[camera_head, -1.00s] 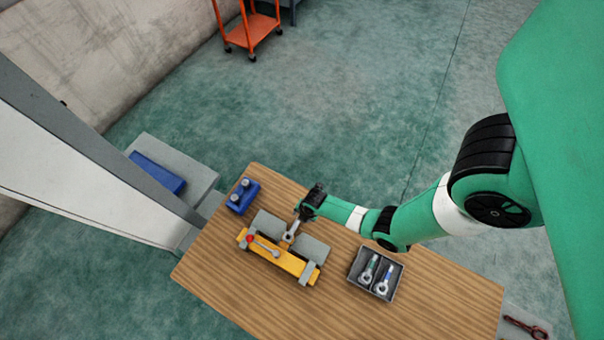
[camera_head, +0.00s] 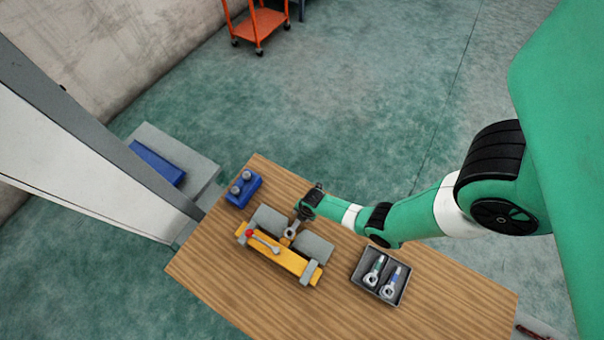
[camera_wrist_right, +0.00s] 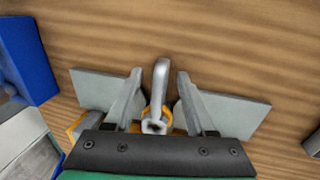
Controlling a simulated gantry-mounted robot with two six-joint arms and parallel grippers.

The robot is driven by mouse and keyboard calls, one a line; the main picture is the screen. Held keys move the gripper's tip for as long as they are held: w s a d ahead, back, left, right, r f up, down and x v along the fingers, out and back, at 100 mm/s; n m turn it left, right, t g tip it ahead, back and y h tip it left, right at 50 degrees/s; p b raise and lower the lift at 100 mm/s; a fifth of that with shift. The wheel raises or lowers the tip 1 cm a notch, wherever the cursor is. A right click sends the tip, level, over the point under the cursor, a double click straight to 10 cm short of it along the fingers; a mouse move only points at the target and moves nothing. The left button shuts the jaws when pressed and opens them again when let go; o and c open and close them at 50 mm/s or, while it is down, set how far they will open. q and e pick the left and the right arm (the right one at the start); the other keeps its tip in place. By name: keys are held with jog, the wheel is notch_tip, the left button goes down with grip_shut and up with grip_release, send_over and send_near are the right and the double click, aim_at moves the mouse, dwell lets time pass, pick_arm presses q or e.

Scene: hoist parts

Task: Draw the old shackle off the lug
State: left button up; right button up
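The old shackle (camera_head: 292,231), a light grey metal loop, stands at the middle of the yellow fixture (camera_head: 284,261) on the wooden table. In the right wrist view the shackle (camera_wrist_right: 160,88) lies between the two fingers of my right gripper (camera_wrist_right: 158,95), with a gap on each side. The gripper is open, and in the head view my right gripper (camera_head: 303,212) is at the shackle from the back. An orange-yellow part (camera_wrist_right: 178,122) shows around the shackle's near end. The lug itself cannot be made out clearly. My left gripper is not in view.
Grey plates (camera_head: 316,246) flank the shackle. A red-knobbed lever (camera_head: 262,241) lies across the fixture. A dark tray (camera_head: 397,297) with two shackles, one green-marked and one blue-marked, is to the right. A blue block (camera_head: 243,188) with two grey pegs is at the left. The table's right front is clear.

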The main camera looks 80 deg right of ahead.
grip_shut()
dwell(1.2)
